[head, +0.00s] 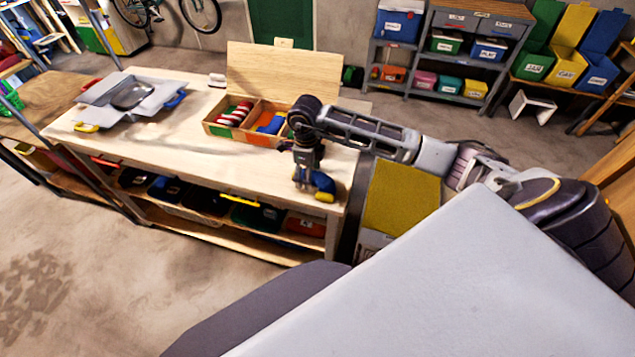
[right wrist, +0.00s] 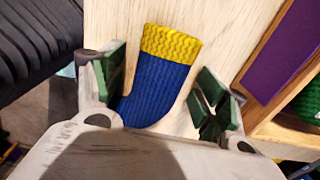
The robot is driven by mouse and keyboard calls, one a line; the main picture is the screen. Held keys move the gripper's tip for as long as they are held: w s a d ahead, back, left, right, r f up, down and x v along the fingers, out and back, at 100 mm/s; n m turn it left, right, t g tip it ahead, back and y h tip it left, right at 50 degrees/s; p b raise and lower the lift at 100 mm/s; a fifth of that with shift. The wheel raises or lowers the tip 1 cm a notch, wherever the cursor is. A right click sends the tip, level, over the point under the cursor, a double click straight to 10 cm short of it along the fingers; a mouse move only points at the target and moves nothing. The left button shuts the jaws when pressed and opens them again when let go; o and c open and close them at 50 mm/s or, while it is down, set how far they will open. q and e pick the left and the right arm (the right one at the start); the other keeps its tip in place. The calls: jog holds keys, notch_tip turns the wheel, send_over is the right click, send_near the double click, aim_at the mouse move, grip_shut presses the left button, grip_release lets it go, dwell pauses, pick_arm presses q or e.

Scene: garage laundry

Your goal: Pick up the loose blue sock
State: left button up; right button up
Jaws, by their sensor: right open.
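The loose blue sock (head: 322,182) with a yellow cuff lies on the wooden workbench near its right front edge. In the right wrist view the sock (right wrist: 155,88) lies flat with its cuff pointing away. My right gripper (head: 308,186) is over the bench at the sock. In the wrist view its open fingers (right wrist: 160,92) stand on either side of the sock, with a gap to its right. My left gripper is not in view.
An open wooden box (head: 219,131) with red-striped and blue items in its compartments stands just behind my right gripper. A grey tray-like box (head: 98,94) is at the bench's left. The bench middle (head: 170,145) is clear. Bins (head: 255,215) sit on the shelf below.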

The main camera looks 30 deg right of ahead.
jog(key=c, duration=1.1)
jog(key=shift+o, duration=0.2)
jog(key=shift+r, duration=0.1)
notch_tip(320, 180, up, 10)
jog(key=shift+b, duration=0.45)
